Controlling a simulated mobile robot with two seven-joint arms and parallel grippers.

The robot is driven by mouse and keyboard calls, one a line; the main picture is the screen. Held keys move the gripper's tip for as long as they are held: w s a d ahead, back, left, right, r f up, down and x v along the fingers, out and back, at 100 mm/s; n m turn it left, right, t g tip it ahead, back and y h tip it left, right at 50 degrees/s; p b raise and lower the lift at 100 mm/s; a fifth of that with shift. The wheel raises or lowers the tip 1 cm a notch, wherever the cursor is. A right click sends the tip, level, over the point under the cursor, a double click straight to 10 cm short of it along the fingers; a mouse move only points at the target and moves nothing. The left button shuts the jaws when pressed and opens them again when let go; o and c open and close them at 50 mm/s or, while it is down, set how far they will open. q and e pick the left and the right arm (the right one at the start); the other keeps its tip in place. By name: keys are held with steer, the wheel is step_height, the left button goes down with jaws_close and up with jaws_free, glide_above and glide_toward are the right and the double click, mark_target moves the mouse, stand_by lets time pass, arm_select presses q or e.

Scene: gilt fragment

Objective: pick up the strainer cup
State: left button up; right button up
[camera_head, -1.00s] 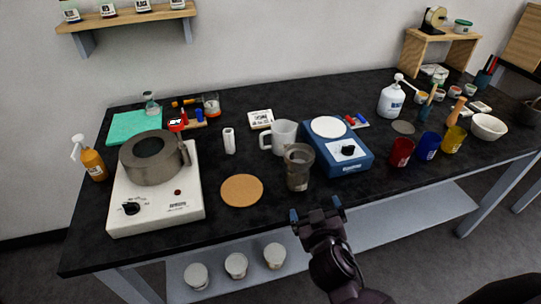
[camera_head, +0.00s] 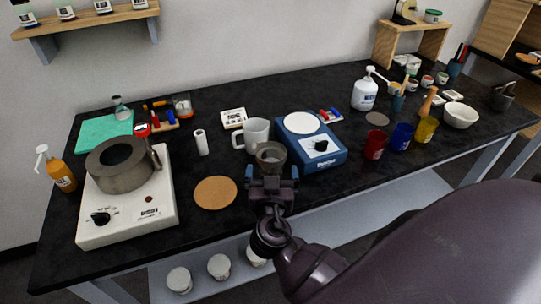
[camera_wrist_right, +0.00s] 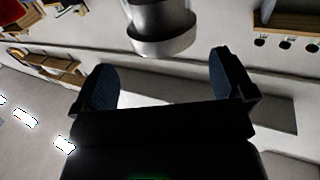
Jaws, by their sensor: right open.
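The strainer cup (camera_head: 271,153) is a grey metallic cup standing on the black table near its front edge, beside the white mug (camera_head: 257,132). My right gripper (camera_head: 272,174) is open and empty, its two blue-padded fingers apart, just in front of the cup. The gripper hides the cup's lower part in the head view. In the right wrist view the cup (camera_wrist_right: 163,30) is a shiny cylinder beyond the open fingers (camera_wrist_right: 165,75), roughly centred between them. My left gripper is not in view.
A blue-and-white stirrer (camera_head: 318,160) stands right of the cup. A cork mat (camera_head: 215,192) lies to the left, with a white hot plate (camera_head: 155,205) carrying a dark pot (camera_head: 122,172) beyond it. Red, blue and yellow cups stand farther right.

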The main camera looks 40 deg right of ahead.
mark_target(271, 144)
steer(key=shift+x, duration=1.2)
steer(key=p+x, duration=0.2)
steer(key=x, duration=0.2)
steer(key=shift+w, duration=0.3)
steer(key=shift+w+d+f, duration=0.1)
steer(key=shift+w+d, duration=0.1)
steer(key=shift+w, duration=0.1)
steer(key=c, duration=0.6)
steer(key=shift+c, duration=0.2)
